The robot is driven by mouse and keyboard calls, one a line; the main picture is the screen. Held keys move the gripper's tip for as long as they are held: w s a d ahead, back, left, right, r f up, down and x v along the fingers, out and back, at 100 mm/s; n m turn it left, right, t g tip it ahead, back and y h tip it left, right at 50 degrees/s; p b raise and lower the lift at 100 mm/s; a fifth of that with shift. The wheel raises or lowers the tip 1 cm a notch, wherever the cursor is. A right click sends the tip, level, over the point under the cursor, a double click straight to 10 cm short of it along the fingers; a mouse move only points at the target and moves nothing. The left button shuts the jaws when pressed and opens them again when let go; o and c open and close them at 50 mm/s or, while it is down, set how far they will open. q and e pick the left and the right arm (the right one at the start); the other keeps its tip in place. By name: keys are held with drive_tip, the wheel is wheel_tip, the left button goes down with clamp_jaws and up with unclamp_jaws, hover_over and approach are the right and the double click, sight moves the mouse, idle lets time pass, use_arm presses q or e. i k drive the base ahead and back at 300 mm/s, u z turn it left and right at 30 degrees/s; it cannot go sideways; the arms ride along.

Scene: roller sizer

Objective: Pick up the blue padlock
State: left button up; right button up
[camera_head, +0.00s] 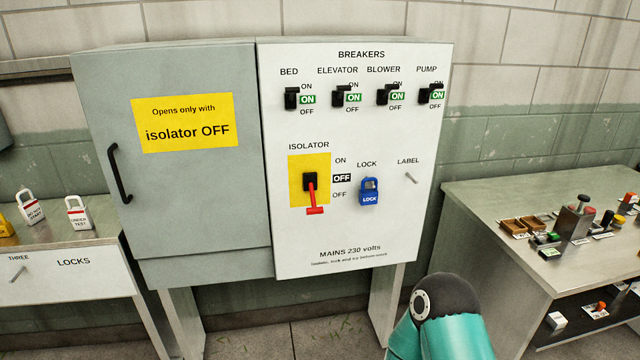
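The blue padlock (369,192) hangs at the spot marked LOCK on the white breaker panel (300,250), right of the isolator. Part of one of my arms, teal and black, shows at the bottom, below and right of the padlock. Neither gripper is in view.
A locks bench (70,287) on the left holds white padlocks (78,213) and a yellow one (6,228). A metal table (480,225) on the right holds small parts. The grey cabinet door (190,200) is shut.

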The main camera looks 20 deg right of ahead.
sight(367, 197)
drive_tip(key=u, duration=0.05)
drive_tip(key=i, duration=0.95)
drive_tip(key=z, duration=0.5)
